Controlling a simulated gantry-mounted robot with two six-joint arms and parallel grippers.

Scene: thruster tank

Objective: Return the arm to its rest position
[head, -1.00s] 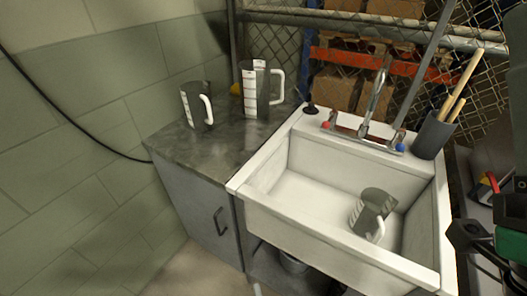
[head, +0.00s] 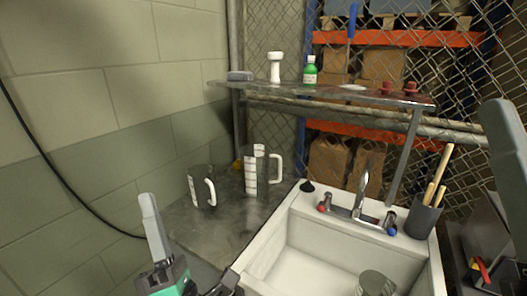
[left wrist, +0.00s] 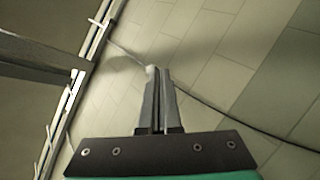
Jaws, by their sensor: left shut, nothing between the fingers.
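My left gripper (head: 148,202) is at the lower left of the head view, fingers pointing up, in front of the grey counter. In the left wrist view its two fingers (left wrist: 160,75) lie together with nothing between them. A long grey piece (head: 505,150) at the right edge of the head view looks like a finger of my right gripper; the rest of it is cut off.
Two measuring jugs, a smaller (head: 201,188) and a larger (head: 258,170), stand on the counter (head: 215,232). Another jug (head: 375,284) is in the white sink (head: 318,262). A shelf (head: 325,94) holding several small items hangs above. A cup of sticks (head: 421,220) stands right.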

